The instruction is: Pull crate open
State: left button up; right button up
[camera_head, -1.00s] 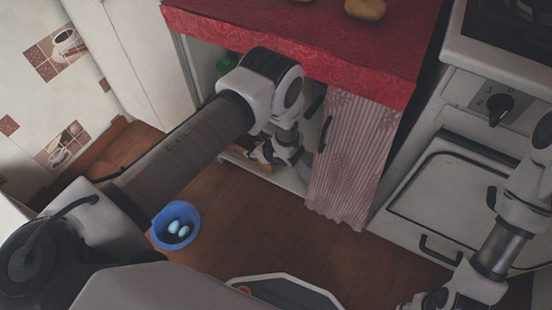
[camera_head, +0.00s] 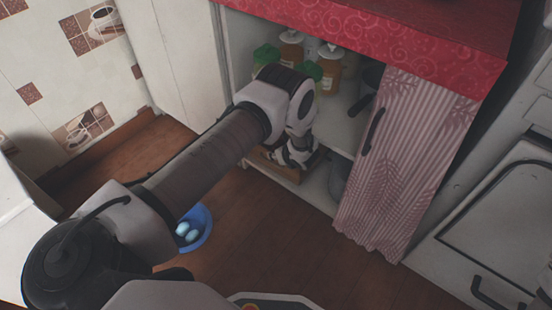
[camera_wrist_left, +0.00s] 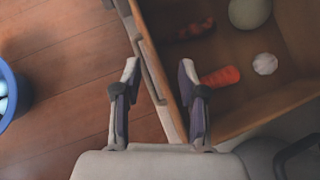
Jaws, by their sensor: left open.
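The crate (camera_head: 278,168) is a brown wooden box low in the open cabinet, mostly hidden behind my left arm in the head view. In the left wrist view, the crate (camera_wrist_left: 163,62) holds an orange carrot-like item (camera_wrist_left: 221,77), a small white bulb (camera_wrist_left: 265,64), a pale round item (camera_wrist_left: 249,12) and a dark red item (camera_wrist_left: 196,29). My left gripper (camera_wrist_left: 158,70) is open. Its fingers lie on either side of the crate's front wall, one over the floor side and one over the inside. Contact with the wall cannot be told. My right gripper is out of view.
A striped curtain (camera_head: 408,165) hangs at the right of the cabinet opening. Bottles (camera_head: 328,72) stand on the shelf above. A blue bowl (camera_head: 203,238) with pale eggs is on the wooden floor at left. Floor in front of the cabinet (camera_head: 300,245) is clear.

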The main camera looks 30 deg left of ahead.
pick_arm(q)
jog(key=shift+x, duration=1.2)
jog(key=shift+s+d+f, duration=0.1)
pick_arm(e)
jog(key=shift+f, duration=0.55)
pick_arm(q)
grip_shut()
